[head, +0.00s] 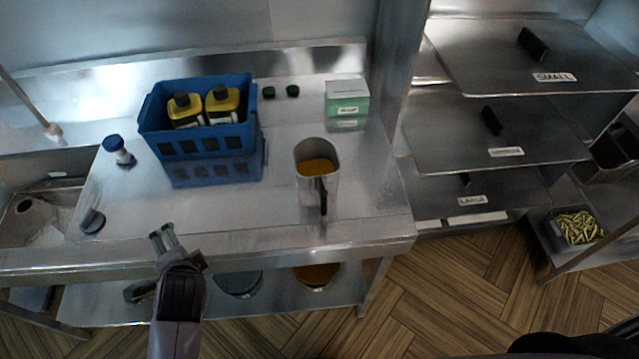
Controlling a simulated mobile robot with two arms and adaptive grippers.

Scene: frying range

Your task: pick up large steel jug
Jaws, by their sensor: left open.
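The large steel jug (304,187) stands upright on the right part of the steel counter. It has a dark handle on its near side and orange-brown contents. My left gripper (163,237) is open and empty at the counter's front edge, to the left of the jug and well apart from it. My right gripper is not in view.
On the steel counter (240,210) stand a blue crate (205,143) with yellow bottles, a green box (347,98), two small dark green caps and a blue-capped container (117,148). A sink lies left, labelled shelves right. The counter between gripper and jug is clear.

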